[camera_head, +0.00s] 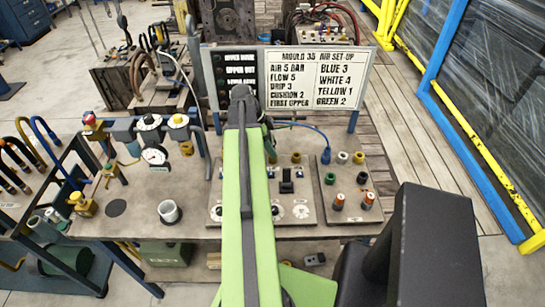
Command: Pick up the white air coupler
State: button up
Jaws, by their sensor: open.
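Nothing is seen touching the white coupler.
More couplers, dark and orange-topped (369,199), stand on the same plate. A blue hose (315,128) arches down to its back left. A sign board (317,78) stands behind the bench. A white-rimmed cup (169,211) and gauge fittings (153,156) are left.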

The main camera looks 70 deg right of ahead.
jog(key=shift+x, duration=0.8)
jog(key=shift+r, duration=0.2)
grip_shut()
jog(key=shift+w+r, duration=0.1)
jog(key=shift+r, duration=0.05)
